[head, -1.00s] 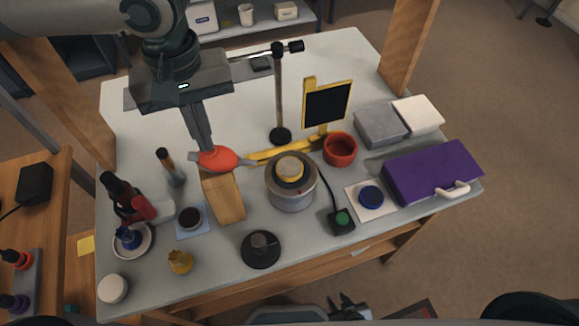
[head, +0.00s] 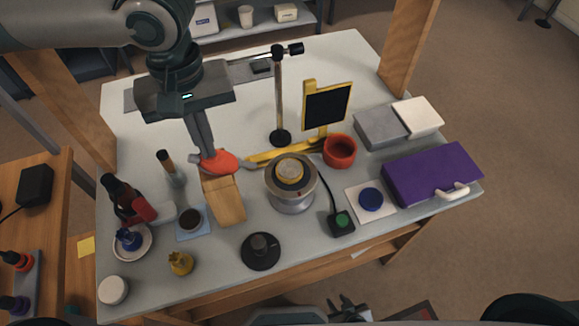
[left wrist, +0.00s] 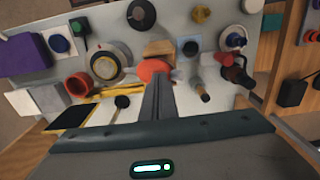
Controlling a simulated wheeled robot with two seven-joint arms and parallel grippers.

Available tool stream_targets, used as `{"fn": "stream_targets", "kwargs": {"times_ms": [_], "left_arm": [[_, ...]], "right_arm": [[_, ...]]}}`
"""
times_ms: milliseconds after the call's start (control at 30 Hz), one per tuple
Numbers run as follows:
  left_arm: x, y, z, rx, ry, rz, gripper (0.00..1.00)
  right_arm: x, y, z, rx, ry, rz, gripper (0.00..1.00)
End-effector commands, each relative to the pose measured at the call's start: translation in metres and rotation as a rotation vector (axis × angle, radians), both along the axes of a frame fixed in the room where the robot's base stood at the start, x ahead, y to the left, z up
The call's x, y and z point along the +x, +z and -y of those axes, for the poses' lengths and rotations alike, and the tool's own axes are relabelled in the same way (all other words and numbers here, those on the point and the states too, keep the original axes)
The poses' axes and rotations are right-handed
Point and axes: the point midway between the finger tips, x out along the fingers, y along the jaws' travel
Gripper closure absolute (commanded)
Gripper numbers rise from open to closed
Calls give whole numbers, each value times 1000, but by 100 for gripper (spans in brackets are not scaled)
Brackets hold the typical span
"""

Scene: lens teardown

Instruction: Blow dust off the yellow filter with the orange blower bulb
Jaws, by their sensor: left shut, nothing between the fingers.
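The orange blower bulb (head: 220,163) lies on a wooden block (head: 225,200), its thin nozzle pointing right. My left gripper (head: 208,153) is shut and empty, pointing down with its fingertips at the bulb's top; they appear to touch it. The left wrist view shows the shut fingers (left wrist: 157,88) over the bulb (left wrist: 153,69). The yellow filter (head: 290,168) looks like a yellowish disc on top of a round grey stand (head: 291,198), right of the nozzle. Dust on it is too small to make out. A dark claw-like part (head: 350,312) at the bottom edge may be my right gripper.
A thin black-based post (head: 280,137) and a yellow-framed black panel (head: 327,104) stand behind the stand. A red cup (head: 340,150) and purple case (head: 432,172) are to the right. Bottles (head: 120,195) crowd the left. The table's back left is mostly clear.

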Motion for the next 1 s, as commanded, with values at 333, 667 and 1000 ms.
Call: {"fn": "stream_targets", "kwargs": {"times_ms": [333, 667, 1000], "left_arm": [[-1, 20, 0, 0, -1, -2, 100], [0, 25, 0, 0, -1, 0, 100], [0, 25, 0, 0, 0, 0, 100]], "right_arm": [[0, 27, 0, 0, 0, 0, 69], [0, 35, 0, 0, 0, 0, 69], [0, 35, 0, 0, 0, 0, 69]]}}
